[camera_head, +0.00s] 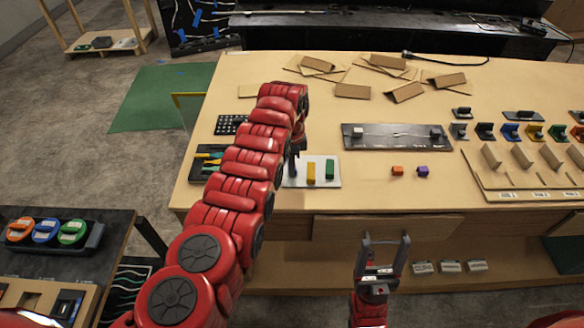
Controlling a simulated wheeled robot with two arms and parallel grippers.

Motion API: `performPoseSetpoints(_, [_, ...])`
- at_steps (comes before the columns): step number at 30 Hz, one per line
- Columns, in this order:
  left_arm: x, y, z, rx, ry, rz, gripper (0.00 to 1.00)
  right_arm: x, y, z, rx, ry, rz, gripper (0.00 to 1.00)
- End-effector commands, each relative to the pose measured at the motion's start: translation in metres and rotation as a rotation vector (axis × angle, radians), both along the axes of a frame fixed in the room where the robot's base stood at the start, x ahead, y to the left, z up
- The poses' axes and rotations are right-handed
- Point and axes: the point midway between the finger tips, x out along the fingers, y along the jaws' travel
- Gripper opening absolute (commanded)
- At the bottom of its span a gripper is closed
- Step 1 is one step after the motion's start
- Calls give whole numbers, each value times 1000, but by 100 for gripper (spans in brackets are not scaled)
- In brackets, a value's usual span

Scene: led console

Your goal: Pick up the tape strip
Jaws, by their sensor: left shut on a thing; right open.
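My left arm reaches over the table, and its gripper (294,163) points down at the left end of a white plate (322,183). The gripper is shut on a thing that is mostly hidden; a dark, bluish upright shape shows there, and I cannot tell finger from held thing. A yellow block (311,173) and a green block (329,169) stand on the plate beside it. I cannot make out a tape strip for certain; blue tape pieces (196,18) show on a black panel at the back. My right gripper (385,240) is open and empty before the table's front edge.
A dark board (395,144) with small blocks lies behind the plate. An orange block (397,171) and a purple block (423,171) lie right of it. Cardboard pieces (352,91) are at the back, a wooden rack (530,183) at right. Some table surface between them is clear.

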Motion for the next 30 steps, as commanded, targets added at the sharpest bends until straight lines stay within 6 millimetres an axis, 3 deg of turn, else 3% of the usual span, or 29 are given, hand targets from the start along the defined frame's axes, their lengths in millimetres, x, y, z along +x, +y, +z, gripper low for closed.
performPoseSetpoints(14, [2, 0, 9, 0, -6, 0, 0, 0, 0, -6, 0, 0, 0, 71])
performPoseSetpoints(18, [1, 0, 17, 0, -4, 0, 0, 0, 0, -14, 0, 0, 0, 71])
performPoseSetpoints(21, [1, -1, 36, -2, -5, -1, 0, 0, 0, -22, 0, 0, 0, 71])
performPoseSetpoints(22, [-3, -5, 41, -4, 3, -2, 0, 0, 0, -8, 0, 1, 0, 71])
performPoseSetpoints(30, [-21, -12, 43, -5, 5, 1, 0, 0, 0, 34, 0, 0, 0, 71])
